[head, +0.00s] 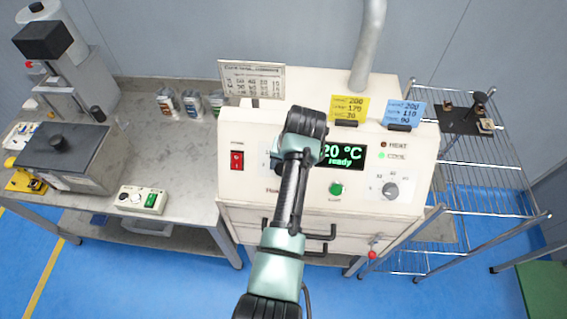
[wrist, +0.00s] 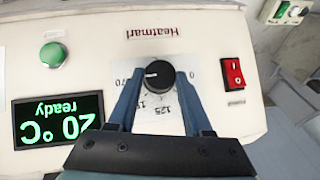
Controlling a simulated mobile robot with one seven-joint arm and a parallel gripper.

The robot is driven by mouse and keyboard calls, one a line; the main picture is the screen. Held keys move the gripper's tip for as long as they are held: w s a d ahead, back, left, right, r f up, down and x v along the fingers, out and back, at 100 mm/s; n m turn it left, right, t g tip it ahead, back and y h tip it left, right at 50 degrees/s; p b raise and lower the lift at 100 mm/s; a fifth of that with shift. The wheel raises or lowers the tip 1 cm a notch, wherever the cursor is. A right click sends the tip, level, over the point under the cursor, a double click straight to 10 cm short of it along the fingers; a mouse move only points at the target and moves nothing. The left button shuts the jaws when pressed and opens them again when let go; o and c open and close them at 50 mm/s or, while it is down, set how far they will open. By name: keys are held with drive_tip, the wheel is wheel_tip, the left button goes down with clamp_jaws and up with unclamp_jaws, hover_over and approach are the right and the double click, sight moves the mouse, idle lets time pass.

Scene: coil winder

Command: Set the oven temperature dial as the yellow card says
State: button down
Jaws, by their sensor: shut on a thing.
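The oven's temperature dial (wrist: 159,76) is a black round knob on a white scale plate in the upside-down wrist view. Its white pointer line points to the left of that picture. Numbers such as 125 show on the scale, partly covered by the fingers. My gripper (wrist: 160,80) is shut on the dial, with one blue finger on each side. In the head view my arm hides the dial and fingertips. The yellow card (head: 348,108) stands on the oven top; its lines seem to end in 200, 170 and 30, with the labels hard to read.
The oven display (head: 345,155) reads 20 °C, ready. Near the dial are a red switch (head: 237,160) and a green button (head: 336,189). A smaller dial (head: 390,190) sits at the right. A blue card (head: 403,114) and a white chart (head: 252,78) stand on top.

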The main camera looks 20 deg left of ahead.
drive_tip(key=shift+f, duration=0.1)
idle(0.3)
drive_tip(key=shift+c, duration=1.6)
unclamp_jaws()
drive_tip(key=b+v, duration=0.2)
drive_tip(key=v, duration=1.1)
drive_tip(key=shift+b, duration=0.3)
drive_tip(key=shift+d, duration=0.1)
